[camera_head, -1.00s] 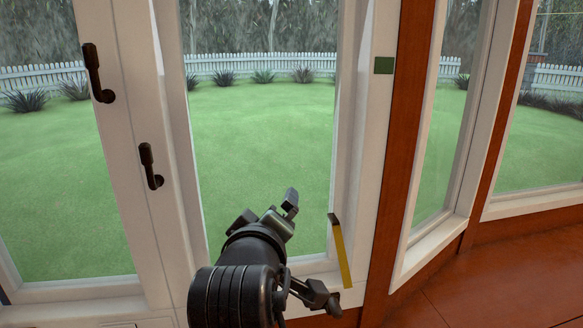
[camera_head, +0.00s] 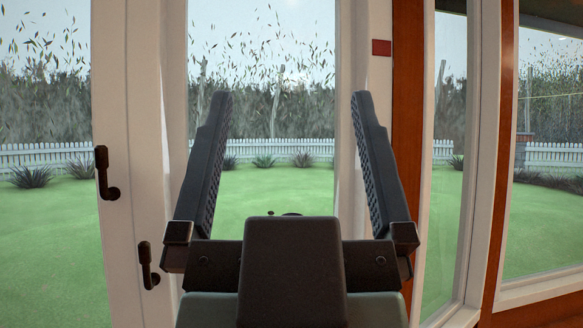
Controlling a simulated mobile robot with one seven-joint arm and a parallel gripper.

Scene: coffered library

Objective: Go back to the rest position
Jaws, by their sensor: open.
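My gripper (camera_head: 290,115) is large and close in the head view, a little right of the middle low down. Its two dark fingers point up and stand wide apart. It is open, with nothing between the fingers but the view through the window. The lower part of the window frame behind it is hidden by the gripper body.
Tall white-framed windows (camera_head: 150,60) stand in front, with two dark handles (camera_head: 104,172) and (camera_head: 147,266) at the left. A small red plate (camera_head: 381,48) is on the right frame beside a brown wooden post (camera_head: 407,90). Lawn and a white fence lie outside.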

